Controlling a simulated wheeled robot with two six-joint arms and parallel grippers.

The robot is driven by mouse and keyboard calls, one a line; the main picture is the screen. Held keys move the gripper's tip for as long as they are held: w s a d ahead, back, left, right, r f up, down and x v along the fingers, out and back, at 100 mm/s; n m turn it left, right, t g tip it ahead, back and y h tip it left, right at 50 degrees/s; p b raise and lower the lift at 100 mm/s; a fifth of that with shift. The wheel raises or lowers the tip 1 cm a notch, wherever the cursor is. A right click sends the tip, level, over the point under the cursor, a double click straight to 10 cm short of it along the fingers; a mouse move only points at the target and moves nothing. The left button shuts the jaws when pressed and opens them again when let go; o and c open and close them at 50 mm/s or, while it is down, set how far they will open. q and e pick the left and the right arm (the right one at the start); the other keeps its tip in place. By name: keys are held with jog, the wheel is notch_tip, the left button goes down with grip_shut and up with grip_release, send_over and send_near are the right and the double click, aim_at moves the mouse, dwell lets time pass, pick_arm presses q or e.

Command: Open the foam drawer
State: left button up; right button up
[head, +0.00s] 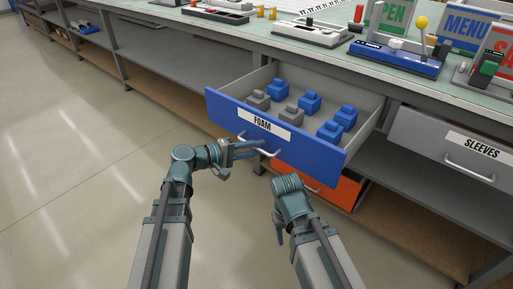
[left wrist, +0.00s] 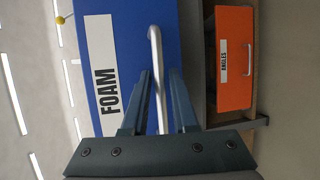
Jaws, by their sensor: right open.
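The blue foam drawer (head: 327,146), labelled FOAM, is pulled well out from under the workbench in the head view. Blue and grey blocks show inside it. My left gripper (head: 262,147) is at the drawer's front handle. In the left wrist view, the drawer front (left wrist: 105,30) fills the middle and the pale handle bar (left wrist: 154,45) runs between the two fingers of my left gripper (left wrist: 160,75). I cannot tell whether both fingers press on the bar. My right gripper (head: 279,228) hangs low in front of the drawers, open and away from the handle.
An orange drawer (head: 340,188) sits below the foam drawer; its label in the left wrist view reads ANGLES. A grey SLEEVES drawer (head: 425,138) is at the right. Devices and signs stand on the bench top (head: 250,40). The floor (head: 80,170) at the left is clear.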

pick_arm(q)
jog(key=p+v, duration=0.2)
jog(key=v, duration=1.1)
jog(key=shift+s+a, duration=0.15)
jog(key=shift+a, duration=0.1)
jog(key=s+d+f+m+g+y, duration=0.4)
jog(key=s+d+f+m+y, duration=0.15)
jog(key=f+y, duration=0.3)
jog(key=s+d+f+m+g+y, duration=0.45)
jog(key=s+f+m+y, duration=0.2)
jog(key=f, duration=0.25)
notch_tip(320, 180, up, 36)
jog(key=n+p, duration=0.1)
jog(key=p, duration=3.5)
jog(key=shift+d, duration=0.25)
jog(key=shift+w+f, duration=0.1)
